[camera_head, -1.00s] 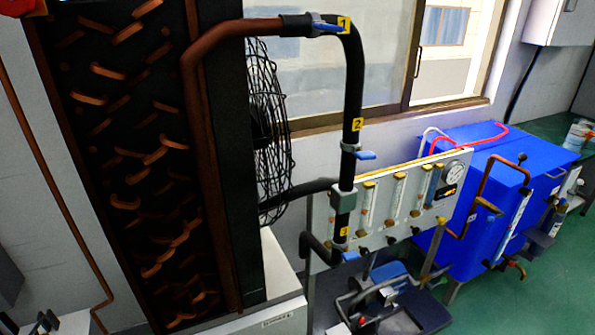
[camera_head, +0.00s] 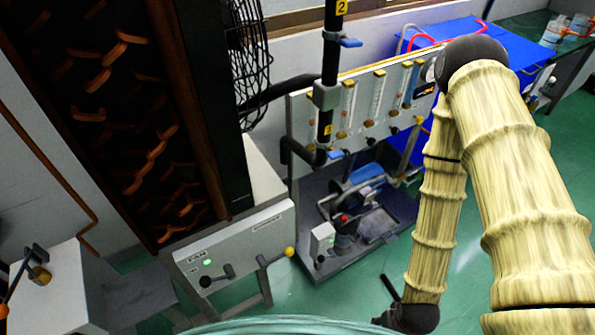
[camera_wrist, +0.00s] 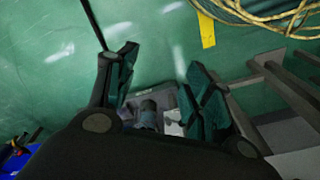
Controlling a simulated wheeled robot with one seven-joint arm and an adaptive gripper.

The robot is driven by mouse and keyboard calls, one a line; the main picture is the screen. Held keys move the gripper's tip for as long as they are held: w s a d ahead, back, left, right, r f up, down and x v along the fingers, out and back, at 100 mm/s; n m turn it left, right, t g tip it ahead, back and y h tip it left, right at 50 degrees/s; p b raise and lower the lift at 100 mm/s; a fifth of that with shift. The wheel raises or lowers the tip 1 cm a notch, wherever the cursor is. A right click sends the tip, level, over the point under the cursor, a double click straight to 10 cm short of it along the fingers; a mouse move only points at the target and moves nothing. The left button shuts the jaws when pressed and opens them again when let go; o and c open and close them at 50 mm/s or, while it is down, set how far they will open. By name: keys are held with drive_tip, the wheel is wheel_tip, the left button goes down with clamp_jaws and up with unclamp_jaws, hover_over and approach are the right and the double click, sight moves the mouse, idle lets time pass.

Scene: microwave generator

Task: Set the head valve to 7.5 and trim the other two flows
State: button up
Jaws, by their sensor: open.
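The flow panel (camera_head: 357,78) stands right of the black pipe in the head view, with several upright clear flow tubes and small dark knobs along its lower edge. Blue-handled valves sit on the black pipe: one (camera_head: 350,43) below the yellow label 2, and one (camera_head: 336,154) near the lower yellow label. I cannot tell which is the head valve. My gripper (camera_wrist: 160,85) is open and empty in the wrist view, its two dark fingers apart over the green floor. In the head view my arm hangs down at the right, and the gripper's fingers are not clear.
A grey control box (camera_head: 235,243) with levers and a yellow knob stands front left. A pump on a dark base (camera_head: 375,240) sits below the panel. Green floor lies open at the right.

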drive_tip(key=w+a+f+n+t+y+b, duration=0.1)
drive_tip(key=w+a+f+t+b, duration=0.1)
drive_tip(key=w+b, duration=0.35)
drive_tip(key=w+a+f+n+t+b, duration=0.1)
drive_tip(key=w+f+t+b, duration=0.1)
drive_tip(key=w, duration=0.6)
drive_tip(key=n+t+y+b, duration=0.8)
drive_tip(key=t+y+b, duration=0.15)
drive_tip(key=b, duration=1.45)
approach(318, 169)
drive_tip(key=b+x, duration=0.3)
drive_tip(key=x, duration=0.7)
drive_tip(key=shift+w+f, duration=0.15)
drive_tip(key=shift+w, duration=0.05)
drive_tip(key=shift+c, duration=0.4)
drive_tip(key=c, duration=0.9)
